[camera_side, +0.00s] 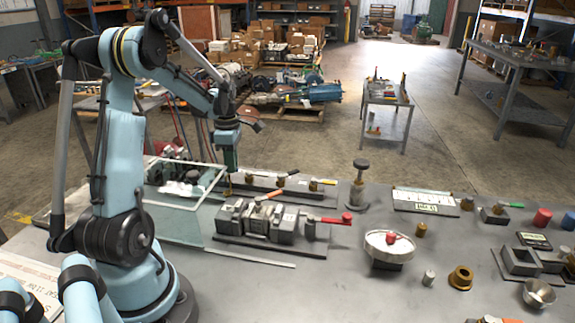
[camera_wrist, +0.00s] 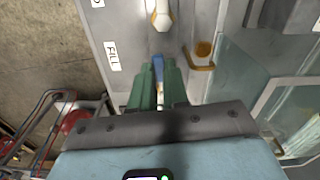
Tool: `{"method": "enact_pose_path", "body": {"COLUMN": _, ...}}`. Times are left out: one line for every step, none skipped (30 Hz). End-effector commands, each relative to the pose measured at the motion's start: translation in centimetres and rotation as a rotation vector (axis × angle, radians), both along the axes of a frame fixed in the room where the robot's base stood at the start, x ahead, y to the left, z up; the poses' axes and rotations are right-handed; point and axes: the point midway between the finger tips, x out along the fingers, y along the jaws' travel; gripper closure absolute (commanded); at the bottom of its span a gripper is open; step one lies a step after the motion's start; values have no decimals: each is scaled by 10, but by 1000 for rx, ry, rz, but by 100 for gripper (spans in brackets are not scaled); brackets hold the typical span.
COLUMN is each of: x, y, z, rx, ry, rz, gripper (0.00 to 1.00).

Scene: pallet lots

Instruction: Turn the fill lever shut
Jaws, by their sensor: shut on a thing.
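A white label reading FILL (camera_wrist: 112,55) is on the grey plate (camera_wrist: 125,25) left of the lever. In the side view my gripper (camera_side: 230,170) points down at the left end of a row of valves. The blue handle cannot be made out there.
A valve with an orange lever (camera_side: 272,196) and one with a yellow lever (camera_side: 327,182) stand to the right. A grey block fixture (camera_side: 268,222) is in front.

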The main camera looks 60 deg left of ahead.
Motion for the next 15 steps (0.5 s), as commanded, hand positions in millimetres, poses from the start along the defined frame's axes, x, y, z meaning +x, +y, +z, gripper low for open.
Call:
{"method": "enact_pose_path", "body": {"x": -1, "y": -1, "z": 0, "rx": 1, "ry": 1, "rz": -27, "gripper": 100}}
{"method": "enact_pose_path", "body": {"x": -1, "y": -2, "z": 0, "rx": 1, "ry": 1, "rz": -42, "gripper": 100}}
{"method": "enact_pose_path", "body": {"x": -2, "y": -2, "z": 0, "rx": 1, "ry": 1, "rz": -62, "gripper": 100}}
{"method": "enact_pose_path", "body": {"x": -2, "y": -3, "z": 0, "rx": 1, "ry": 1, "rz": -74, "gripper": 100}}
{"method": "enact_pose_path", "body": {"x": -2, "y": -3, "z": 0, "rx": 1, "ry": 1, "rz": -87, "gripper": 100}}
{"method": "enact_pose_path", "body": {"x": -3, "y": -3, "z": 0, "rx": 1, "ry": 1, "rz": -100, "gripper": 100}}
{"method": "enact_pose_path", "body": {"x": -3, "y": -4, "z": 0, "rx": 1, "ry": 1, "rz": -109, "gripper": 100}}
{"method": "enact_pose_path", "body": {"x": -3, "y": -4, "z": 0, "rx": 1, "ry": 1, "rz": -118, "gripper": 100}}
{"method": "enact_pose_path", "body": {"x": -3, "y": -4, "z": 0, "rx": 1, "ry": 1, "rz": -127, "gripper": 100}}
{"method": "enact_pose_path", "body": {"x": -3, "y": -4, "z": 0, "rx": 1, "ry": 1, "rz": -132, "gripper": 100}}
{"method": "enact_pose_path", "body": {"x": -4, "y": -4, "z": 0, "rx": 1, "ry": 1, "rz": -137, "gripper": 100}}
{"method": "enact_pose_path", "body": {"x": -4, "y": -4, "z": 0, "rx": 0, "ry": 0, "rz": -143, "gripper": 100}}
{"method": "enact_pose_path", "body": {"x": -4, "y": -5, "z": 0, "rx": 0, "ry": 0, "rz": -146, "gripper": 100}}
{"method": "enact_pose_path", "body": {"x": -4, "y": -5, "z": 0, "rx": 0, "ry": 0, "rz": -148, "gripper": 100}}
{"method": "enact_pose_path", "body": {"x": -4, "y": -5, "z": 0, "rx": 0, "ry": 0, "rz": -150, "gripper": 100}}
